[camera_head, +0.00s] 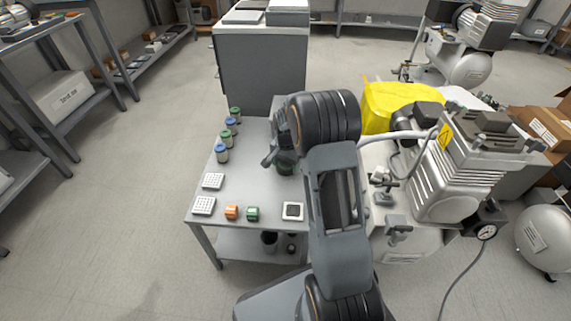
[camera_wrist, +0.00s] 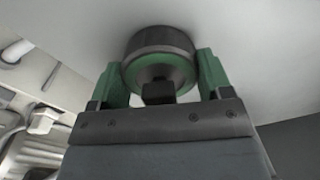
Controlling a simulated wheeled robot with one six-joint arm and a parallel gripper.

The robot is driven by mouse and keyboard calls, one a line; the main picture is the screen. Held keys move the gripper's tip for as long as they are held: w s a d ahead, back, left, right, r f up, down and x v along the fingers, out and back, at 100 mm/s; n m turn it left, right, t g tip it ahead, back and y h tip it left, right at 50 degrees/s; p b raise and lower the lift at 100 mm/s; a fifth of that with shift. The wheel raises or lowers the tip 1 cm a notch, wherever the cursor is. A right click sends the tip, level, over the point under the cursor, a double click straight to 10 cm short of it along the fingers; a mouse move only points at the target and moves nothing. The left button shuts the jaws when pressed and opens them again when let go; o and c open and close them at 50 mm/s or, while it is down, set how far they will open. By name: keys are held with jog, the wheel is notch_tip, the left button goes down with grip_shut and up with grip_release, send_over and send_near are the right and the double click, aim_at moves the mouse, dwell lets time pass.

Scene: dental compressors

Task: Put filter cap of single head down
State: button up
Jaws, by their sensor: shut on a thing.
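The filter cap (camera_wrist: 160,48) is a dark round cap with a green inner ring, seen close in the wrist view. My gripper (camera_wrist: 162,75) has green fingers on both sides of it and is shut on it. In the head view my gripper (camera_head: 287,163) is over the back right part of the small grey table (camera_head: 262,185), partly hidden by my arm. The cap cannot be told apart there. I cannot tell whether the cap touches the tabletop. The single-head compressor (camera_head: 455,180) stands right of the table, with a yellow cover behind it.
Several jars with blue and green lids (camera_head: 228,134) line the table's left edge. The table's middle is clear. A grey cabinet (camera_head: 262,70) stands behind.

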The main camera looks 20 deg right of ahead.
jog(key=shift+f, duration=0.15)
jog(key=o, duration=0.9)
notch_tip(320, 180, up, 12)
jog(key=p, duration=0.4)
jog(key=shift+f+p, duration=0.15)
jog(key=shift+p, duration=0.15)
jog(key=s+a+r+n+t, duration=0.1)
jog(key=s+a+r+n, duration=0.1)
jog(key=s, duration=0.5)
jog(key=s+a+r+n+t, duration=0.1)
jog(key=s+a+r+n, duration=0.2)
jog(key=s+a+n, duration=0.2)
jog(key=s+a+r+n, duration=0.3)
jog(key=s, duration=0.6)
jog(key=shift+s+a+t, duration=0.4)
